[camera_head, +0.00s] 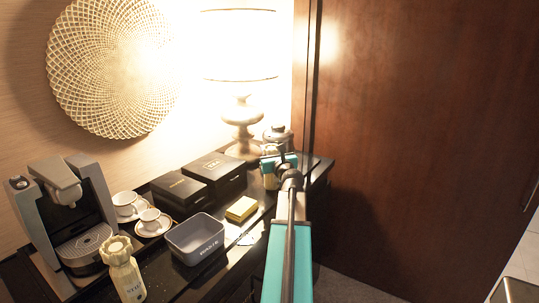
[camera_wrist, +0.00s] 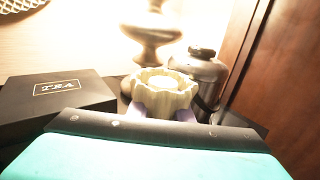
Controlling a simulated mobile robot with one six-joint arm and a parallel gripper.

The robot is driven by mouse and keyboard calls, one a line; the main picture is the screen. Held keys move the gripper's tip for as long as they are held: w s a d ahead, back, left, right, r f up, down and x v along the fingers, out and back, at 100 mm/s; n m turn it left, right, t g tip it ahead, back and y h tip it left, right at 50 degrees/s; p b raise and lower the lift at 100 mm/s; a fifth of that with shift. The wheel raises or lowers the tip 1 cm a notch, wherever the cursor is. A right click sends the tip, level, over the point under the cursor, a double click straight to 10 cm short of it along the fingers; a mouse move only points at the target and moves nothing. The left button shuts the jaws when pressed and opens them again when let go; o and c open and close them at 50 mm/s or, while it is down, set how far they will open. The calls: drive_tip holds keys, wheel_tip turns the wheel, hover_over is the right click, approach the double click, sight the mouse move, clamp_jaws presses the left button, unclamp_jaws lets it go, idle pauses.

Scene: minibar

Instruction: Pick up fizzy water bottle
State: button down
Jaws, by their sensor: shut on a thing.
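My gripper (camera_head: 279,162) is at the far end of the dark counter, in front of the lamp. In the wrist view it is shut on a bottle with a cream, scalloped cap (camera_wrist: 166,92). The bottle's body and label are mostly hidden behind the gripper, so I cannot read which drink it is or tell whether its base touches the counter. A second bottle (camera_head: 125,275) with a similar cream, scalloped cap stands at the near left of the counter.
A lidded metal vessel (camera_wrist: 200,68) stands close behind the held bottle, by the lamp (camera_head: 241,118). A wooden panel (camera_head: 420,130) rises at right.

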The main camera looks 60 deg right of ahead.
drive_tip(key=s+r+b, duration=0.1)
drive_tip(key=s+r, duration=0.1)
drive_tip(key=s, duration=0.6)
drive_tip(key=s+a+r, duration=0.1)
drive_tip(key=s+r, duration=0.1)
drive_tip(key=s, duration=0.6)
drive_tip(key=shift+a+b, duration=0.15)
drive_tip(key=shift+b, duration=0.25)
